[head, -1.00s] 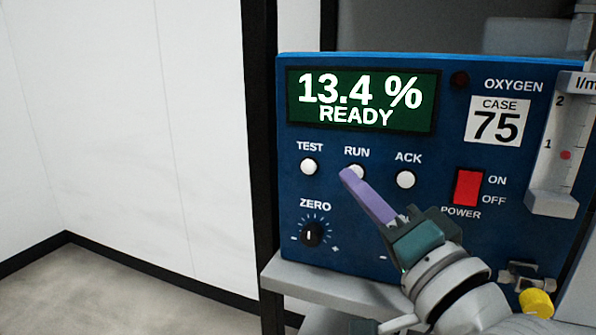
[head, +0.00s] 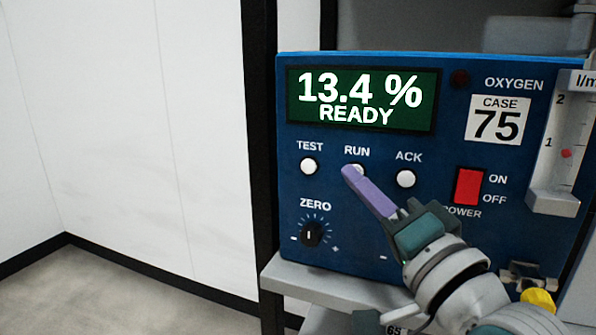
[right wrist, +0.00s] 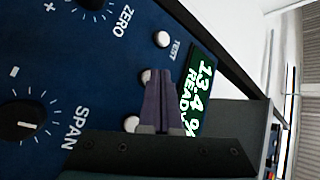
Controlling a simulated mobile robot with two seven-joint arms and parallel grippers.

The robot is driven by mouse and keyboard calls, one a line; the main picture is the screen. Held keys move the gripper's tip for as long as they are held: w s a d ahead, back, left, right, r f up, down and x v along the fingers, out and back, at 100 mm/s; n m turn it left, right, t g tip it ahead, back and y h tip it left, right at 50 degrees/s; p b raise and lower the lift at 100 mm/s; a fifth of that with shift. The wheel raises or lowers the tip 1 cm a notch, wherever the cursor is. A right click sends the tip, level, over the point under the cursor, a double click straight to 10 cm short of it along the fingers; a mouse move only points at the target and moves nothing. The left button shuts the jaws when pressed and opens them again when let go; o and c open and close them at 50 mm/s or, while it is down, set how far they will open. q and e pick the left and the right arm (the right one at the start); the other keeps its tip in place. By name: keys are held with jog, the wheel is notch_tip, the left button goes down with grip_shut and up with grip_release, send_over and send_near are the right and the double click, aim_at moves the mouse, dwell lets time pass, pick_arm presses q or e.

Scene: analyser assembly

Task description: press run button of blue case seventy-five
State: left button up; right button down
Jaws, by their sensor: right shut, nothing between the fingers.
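The blue case (head: 380,228) carries a label reading CASE 75 (head: 495,120) and a green display (head: 362,100) reading 13.4 % READY. The run button (head: 361,169) is white and sits under the word RUN, mostly covered by my right gripper's fingertips. My right gripper (head: 352,174) has purple fingers, shut with nothing between them, tips in front of that button. I cannot tell whether they touch it. In the right wrist view the shut fingers (right wrist: 160,82) overlap the run button (right wrist: 146,76). My left gripper is not in view.
The test button (head: 308,166) is left of the fingers and the ack button (head: 405,179) right. The red power switch (head: 468,187), zero knob (head: 311,234) and flow tube (head: 562,140) are on the same front. The case stands on a grey shelf (head: 330,286).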

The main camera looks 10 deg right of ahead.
jog(key=shift+w+d, duration=0.2)
jog(key=shift+w, duration=0.05)
dwell(0.3)
jog(key=shift+s+a, duration=0.1)
dwell(0.3)
jog(key=shift+s+a+p, duration=0.4)
jog(key=shift+s, duration=0.2)
jog(key=s+a+p, duration=0.1)
jog(key=s, duration=0.1)
jog(key=s+a+p, duration=0.1)
jog(key=s, duration=0.1)
jog(key=shift+a, duration=0.4)
dwell(0.4)
